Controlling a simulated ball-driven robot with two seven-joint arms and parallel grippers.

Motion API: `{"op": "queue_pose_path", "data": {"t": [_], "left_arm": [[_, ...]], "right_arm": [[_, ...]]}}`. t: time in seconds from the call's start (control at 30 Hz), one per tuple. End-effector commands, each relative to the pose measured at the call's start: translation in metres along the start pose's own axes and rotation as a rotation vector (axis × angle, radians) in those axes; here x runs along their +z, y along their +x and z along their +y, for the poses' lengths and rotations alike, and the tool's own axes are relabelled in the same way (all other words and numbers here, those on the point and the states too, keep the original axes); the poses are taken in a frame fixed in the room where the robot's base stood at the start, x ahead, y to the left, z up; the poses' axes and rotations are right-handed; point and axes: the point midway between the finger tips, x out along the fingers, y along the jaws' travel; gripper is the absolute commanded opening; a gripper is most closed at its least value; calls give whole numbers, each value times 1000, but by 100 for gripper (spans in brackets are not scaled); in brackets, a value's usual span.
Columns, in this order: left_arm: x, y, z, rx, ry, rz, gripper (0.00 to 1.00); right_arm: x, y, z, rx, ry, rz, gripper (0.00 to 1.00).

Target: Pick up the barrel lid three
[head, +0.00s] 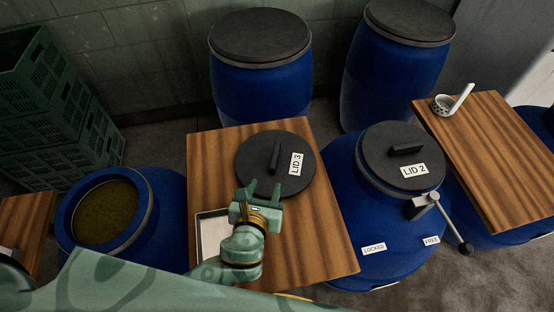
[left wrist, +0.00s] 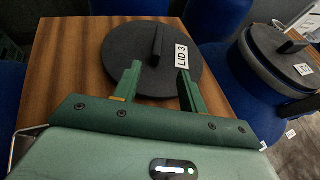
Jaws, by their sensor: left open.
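Barrel lid three (head: 300,183) is a dark grey disc with a raised bar handle and a white "LID 3" label. It lies flat on a wooden table (head: 322,240), and it also shows in the left wrist view (left wrist: 120,52). My left gripper (head: 262,190) is open, at the lid's near edge in the head view. In the left wrist view its two fingers (left wrist: 157,78) point toward the lid, with the handle (left wrist: 157,46) ahead between them. I see nothing held in it. Whether the fingers touch the lid I cannot tell. My right gripper is not in view.
A white-rimmed tray (head: 207,216) lies left of my gripper. An open blue barrel (head: 160,225) stands left of the table. A blue barrel with lid two (head: 403,155) and a lever clamp (head: 445,220) stands right. Two closed barrels (head: 262,85) stand behind; green crates (head: 50,110) are far left.

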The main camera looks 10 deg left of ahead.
Motion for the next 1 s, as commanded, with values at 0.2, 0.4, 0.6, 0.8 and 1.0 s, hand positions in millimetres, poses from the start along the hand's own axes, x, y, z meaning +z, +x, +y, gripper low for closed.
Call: {"op": "queue_pose_path", "data": {"t": [0.2, 0.4, 0.6, 0.8, 1.0], "left_arm": [[-1, 50, 0, 2, -2, -2, 42], [-1, 92, 1, 2, -1, -1, 42], [0, 109, 1, 2, -4, 1, 42], [1, 140, 3, 2, -3, 1, 42], [2, 158, 3, 0, -3, 2, 42]], "right_arm": [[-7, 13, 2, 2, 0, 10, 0], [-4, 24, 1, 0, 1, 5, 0], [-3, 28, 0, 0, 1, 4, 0], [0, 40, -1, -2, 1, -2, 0], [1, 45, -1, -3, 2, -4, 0]]}}
